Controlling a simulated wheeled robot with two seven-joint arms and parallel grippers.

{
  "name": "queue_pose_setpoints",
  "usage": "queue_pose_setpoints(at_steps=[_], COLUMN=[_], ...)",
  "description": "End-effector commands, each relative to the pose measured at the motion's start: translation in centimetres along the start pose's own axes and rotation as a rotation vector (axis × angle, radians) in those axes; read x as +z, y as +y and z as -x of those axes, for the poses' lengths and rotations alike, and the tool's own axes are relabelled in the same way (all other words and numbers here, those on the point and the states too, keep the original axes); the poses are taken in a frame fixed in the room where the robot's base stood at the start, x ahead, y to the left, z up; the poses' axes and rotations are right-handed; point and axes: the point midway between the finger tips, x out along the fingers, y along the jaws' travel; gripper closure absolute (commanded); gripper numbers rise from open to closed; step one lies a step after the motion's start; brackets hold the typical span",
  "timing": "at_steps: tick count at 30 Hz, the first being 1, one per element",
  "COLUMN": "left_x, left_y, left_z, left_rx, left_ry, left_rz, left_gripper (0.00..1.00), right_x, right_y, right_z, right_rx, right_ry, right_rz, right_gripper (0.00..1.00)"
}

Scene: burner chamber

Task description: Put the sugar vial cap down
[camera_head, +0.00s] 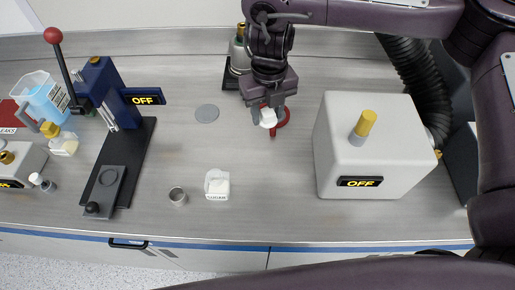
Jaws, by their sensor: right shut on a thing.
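The white sugar vial (217,187), with "SUGAR" on its label, stands on the bench, left of and nearer than my right gripper. No cap shows on it. My right gripper (269,112) points down over the middle of the bench. It is shut on a small white cap (268,119) that shows between its fingertips. Whether the cap touches anything below is hard to tell. My left gripper is not in view.
A grey disc (207,113) and small metal cup (178,196) lie left. A blue press (110,95) stands further left, a white box (365,145) right. The bench front is clear.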

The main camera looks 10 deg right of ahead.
Motion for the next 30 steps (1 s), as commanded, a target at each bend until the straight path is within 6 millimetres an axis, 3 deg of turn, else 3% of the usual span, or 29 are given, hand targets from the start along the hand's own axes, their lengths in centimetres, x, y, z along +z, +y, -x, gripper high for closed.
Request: queue_pose_setpoints(at_steps=[6, 10, 24, 30], left_x=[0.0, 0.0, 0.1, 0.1], left_y=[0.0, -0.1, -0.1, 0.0], left_z=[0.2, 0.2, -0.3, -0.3], left_rx=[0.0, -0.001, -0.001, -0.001], left_ry=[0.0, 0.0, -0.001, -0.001], left_rz=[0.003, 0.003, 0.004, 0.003], left_gripper=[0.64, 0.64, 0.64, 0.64], right_x=[-0.2, -0.1, 0.0, 0.1], right_y=[0.0, 0.0, 0.0, -0.1], right_z=[-5.9, -8.4, -13.6, -13.7], right_rx=[0.004, 0.002, 0.001, 0.0], right_ry=[0.008, 0.004, 0.001, -0.001], right_rz=[-0.005, -0.005, -0.004, -0.003], right_gripper=[0.82, 0.82, 0.82, 0.82])
